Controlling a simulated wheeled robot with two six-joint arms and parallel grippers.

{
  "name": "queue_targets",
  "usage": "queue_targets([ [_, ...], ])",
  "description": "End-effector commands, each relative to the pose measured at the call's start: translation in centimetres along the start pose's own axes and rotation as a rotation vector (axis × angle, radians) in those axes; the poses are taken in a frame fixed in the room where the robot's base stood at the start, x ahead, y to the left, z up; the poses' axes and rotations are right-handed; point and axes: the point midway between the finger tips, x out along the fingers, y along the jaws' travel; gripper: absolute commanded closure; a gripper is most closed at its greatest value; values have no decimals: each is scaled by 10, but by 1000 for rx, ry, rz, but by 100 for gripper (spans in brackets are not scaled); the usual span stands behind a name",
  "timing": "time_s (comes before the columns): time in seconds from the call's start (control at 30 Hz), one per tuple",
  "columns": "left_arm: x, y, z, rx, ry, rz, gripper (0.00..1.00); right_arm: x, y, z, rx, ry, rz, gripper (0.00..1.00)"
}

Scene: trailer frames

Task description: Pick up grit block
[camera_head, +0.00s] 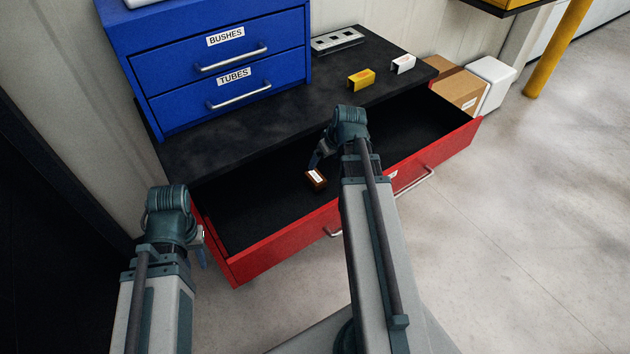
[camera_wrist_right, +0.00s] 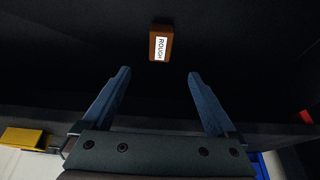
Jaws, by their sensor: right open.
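The grit block (camera_head: 316,180) is a small brown block with a white label, lying in the open red drawer. In the right wrist view the block (camera_wrist_right: 161,43) shows its label reading "ROUGH", ahead of the fingertips and roughly between them. My right gripper (camera_wrist_right: 158,72) is open and empty, with blue fingers apart and not touching the block. In the head view my right gripper (camera_head: 316,160) is just above and beside the block, partly hidden by its wrist. My left gripper (camera_head: 201,250) is low at the drawer's left end, mostly hidden behind its own wrist.
The red drawer (camera_head: 275,250) is pulled out, its black floor otherwise bare where visible. On the black top stand a blue cabinet (camera_head: 180,65) labelled "BUSHES" and "TUBES", a yellow block (camera_head: 361,80), a white block (camera_head: 403,64) and a grey slotted piece (camera_head: 337,40). Boxes (camera_head: 458,88) stand beyond.

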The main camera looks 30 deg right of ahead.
Motion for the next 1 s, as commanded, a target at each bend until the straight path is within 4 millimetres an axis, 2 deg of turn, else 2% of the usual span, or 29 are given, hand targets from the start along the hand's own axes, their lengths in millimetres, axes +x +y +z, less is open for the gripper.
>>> queue_targets([
  [0.6,76,7,-4,0,0,0,68,82,0,2,-1,0,0,7],
  [0.87,78,7,-5,1,0,0,68,85,0,0,0,0,0,7],
  [1.0,85,8,-5,1,0,0,68,92,0,2,0,0,0,7],
])
